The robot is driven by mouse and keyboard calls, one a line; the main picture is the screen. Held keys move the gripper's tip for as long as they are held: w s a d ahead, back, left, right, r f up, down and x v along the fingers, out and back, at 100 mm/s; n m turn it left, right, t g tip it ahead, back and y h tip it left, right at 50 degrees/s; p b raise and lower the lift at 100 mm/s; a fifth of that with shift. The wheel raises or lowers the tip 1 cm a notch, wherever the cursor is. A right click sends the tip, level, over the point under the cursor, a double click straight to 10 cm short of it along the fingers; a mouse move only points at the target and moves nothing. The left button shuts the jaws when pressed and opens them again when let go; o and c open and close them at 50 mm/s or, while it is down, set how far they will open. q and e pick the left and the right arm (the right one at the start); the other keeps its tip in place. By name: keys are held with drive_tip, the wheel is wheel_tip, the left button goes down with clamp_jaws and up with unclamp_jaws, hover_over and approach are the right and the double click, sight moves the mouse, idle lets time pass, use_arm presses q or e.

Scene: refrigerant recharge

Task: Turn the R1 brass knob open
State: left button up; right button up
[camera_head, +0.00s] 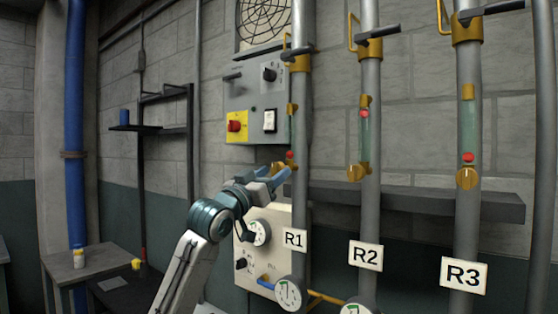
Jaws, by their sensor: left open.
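The R1 pipe (300,205) stands upright near the middle, with a white R1 label (295,240) on it. The R1 brass knob (279,167) is small and sits low on its sight tube, under a red float (290,155). It is partly hidden by my left gripper. My left gripper (276,176) is open, with its blue fingers pointing right toward the R1 pipe, just below and in front of the knob. I cannot tell whether the fingers touch the knob. My right gripper is not in view.
R2 (370,215) and R3 (466,215) pipes, each with a brass knob, stand to the right. A control panel (255,95) and gauge panel (262,215) are behind R1. A dark wall ledge (420,199) runs right. A table (90,262) with a small bottle stands left.

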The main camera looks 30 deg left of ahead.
sight(272, 173)
use_arm(q)
drive_tip(key=shift+p+x, duration=0.45)
drive_tip(key=shift+x, duration=0.75)
drive_tip(key=shift+w+r, duration=0.1)
drive_tip(key=shift+w, duration=0.3)
drive_tip(key=c, duration=0.9)
drive_tip(key=shift+c, duration=0.2)
